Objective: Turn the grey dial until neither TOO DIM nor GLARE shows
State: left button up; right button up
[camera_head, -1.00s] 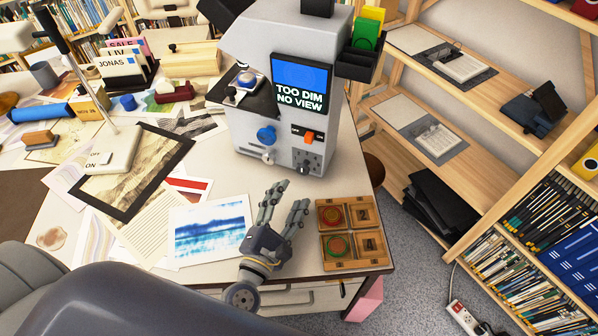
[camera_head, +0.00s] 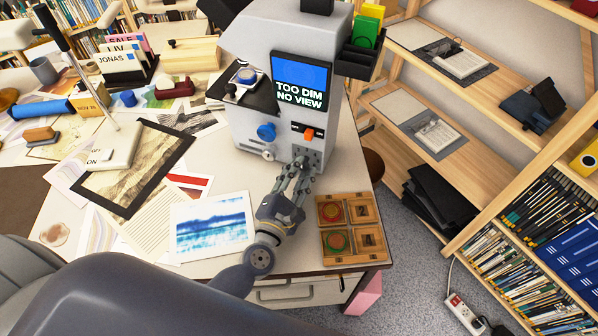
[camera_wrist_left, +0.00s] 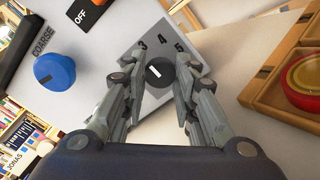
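The grey machine (camera_head: 258,105) stands on the desk, and its blue screen (camera_head: 300,83) reads TOO DIM NO VIEW. In the left wrist view, the dark grey dial (camera_wrist_left: 160,72) with a white pointer mark sits on a grey plate numbered 3, 4 and 5. My left gripper (camera_head: 301,166) is at the lower front of the machine and covers the dial in the head view. In the wrist view its fingers (camera_wrist_left: 160,85) are open, one on each side of the dial, with gaps showing. My right gripper is not in view.
A blue COARSE knob (camera_head: 266,132) and an orange switch (camera_head: 309,134) are close by on the machine front. A wooden box (camera_head: 347,228) with round pieces stands right of my gripper. Prints, including a blue one (camera_head: 211,227), lie to the left.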

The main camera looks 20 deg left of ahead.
pick_arm(q)
jog(key=shift+m, duration=0.3)
jog(key=shift+c, duration=0.2)
jog(key=shift+r+m+p, duration=0.1)
jog(key=shift+m+p, duration=0.4)
jog(key=shift+p, duration=0.05)
jog(key=m+p, duration=0.2)
jog(key=m, duration=0.2)
jog(key=shift+m, duration=0.3)
jog(key=shift+m+p, duration=0.6)
jog(key=shift+m, duration=0.6)
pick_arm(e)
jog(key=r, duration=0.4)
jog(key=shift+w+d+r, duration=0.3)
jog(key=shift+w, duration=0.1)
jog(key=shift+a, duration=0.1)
pick_arm(q)
jog(key=o, duration=1.1)
